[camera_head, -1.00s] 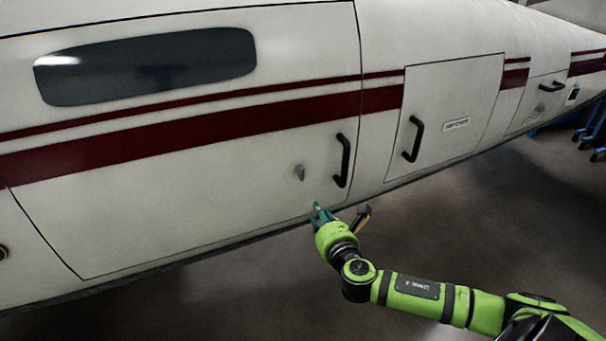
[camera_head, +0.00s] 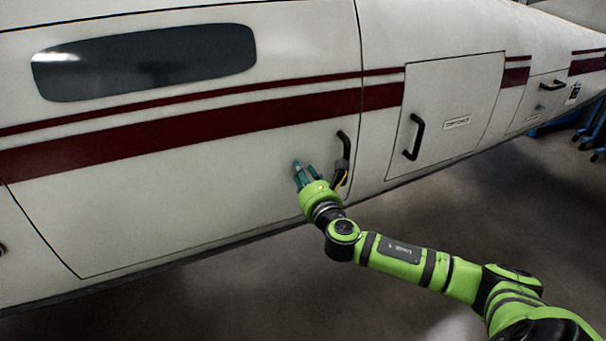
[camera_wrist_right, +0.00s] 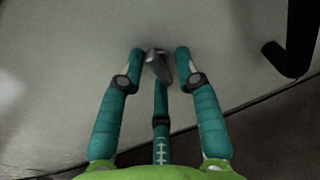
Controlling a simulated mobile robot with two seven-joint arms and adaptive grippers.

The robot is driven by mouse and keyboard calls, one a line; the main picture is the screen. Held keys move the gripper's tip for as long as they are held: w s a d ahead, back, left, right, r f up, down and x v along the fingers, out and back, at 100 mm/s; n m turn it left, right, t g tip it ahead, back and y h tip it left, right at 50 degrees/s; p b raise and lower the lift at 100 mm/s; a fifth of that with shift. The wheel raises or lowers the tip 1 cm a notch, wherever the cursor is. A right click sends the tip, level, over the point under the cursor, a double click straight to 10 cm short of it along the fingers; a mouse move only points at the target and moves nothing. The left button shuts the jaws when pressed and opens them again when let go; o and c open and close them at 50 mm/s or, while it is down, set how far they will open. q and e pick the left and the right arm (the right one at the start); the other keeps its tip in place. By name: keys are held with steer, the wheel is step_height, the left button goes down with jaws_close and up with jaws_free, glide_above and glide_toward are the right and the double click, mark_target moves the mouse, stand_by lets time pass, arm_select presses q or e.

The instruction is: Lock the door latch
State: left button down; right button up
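The door latch is a small grey metal lever (camera_wrist_right: 158,66) on the white door (camera_head: 150,215). In the right wrist view it lies between the fingertips of my right gripper (camera_wrist_right: 160,62), in front of the middle finger. The two outer fingers stand apart on either side of it, with no clear contact on both sides. In the head view my right gripper (camera_head: 304,172) covers the latch, just left of the black door handle (camera_head: 345,147). My left gripper is not in view.
The black handle also shows at the upper right of the right wrist view (camera_wrist_right: 290,50). A second panel with its own black handle (camera_head: 414,138) lies to the right. The floor (camera_head: 470,210) below the fuselage is clear.

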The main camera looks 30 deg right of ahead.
steer(key=shift+w, duration=0.3)
stand_by(0.4)
steer(key=c, duration=0.7)
jaws_close()
